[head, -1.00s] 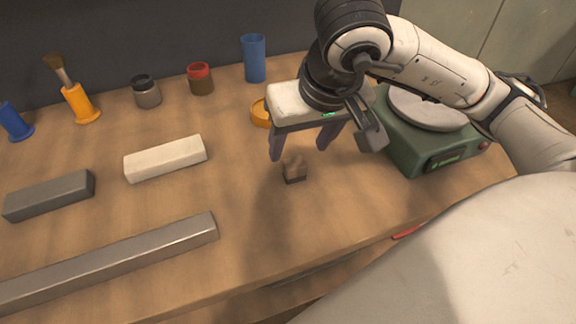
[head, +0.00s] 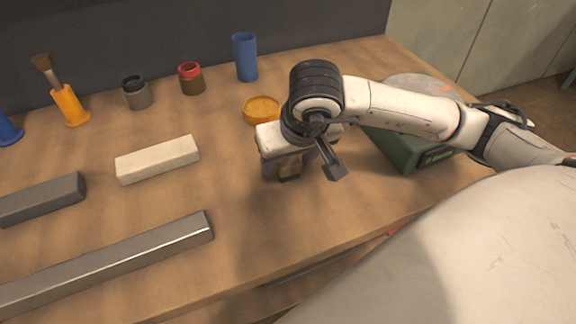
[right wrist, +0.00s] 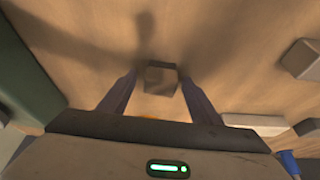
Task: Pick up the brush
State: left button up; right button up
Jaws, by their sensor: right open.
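The brush (head: 47,69) has brown bristles pointing up and a grey shaft. It stands tilted in an orange holder (head: 68,105) at the far left of the head view. My right gripper (head: 288,174) is far from it, low over the middle of the table. Its open fingers stand on either side of a small brown block (head: 291,171), partly hidden by the gripper. In the right wrist view the block (right wrist: 161,78) lies between the fingertips; I cannot tell whether they touch it. My left gripper is not in view.
A pale bar (head: 158,160), a dark bar (head: 42,200) and a long grey bar (head: 110,262) lie on the table (head: 240,220). Two jars (head: 136,93) (head: 191,78), a blue cup (head: 245,57) and an orange dish (head: 261,109) stand behind. A green device (head: 405,150) is at right.

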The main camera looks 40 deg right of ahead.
aim_at(288, 160)
jog(key=c, duration=1.1)
notch_tip(288, 160, up, 10)
jog(key=shift+r+p, duration=0.1)
jog(key=shift+p, duration=0.25)
jog(key=o, duration=0.4)
jog(key=c, duration=0.3)
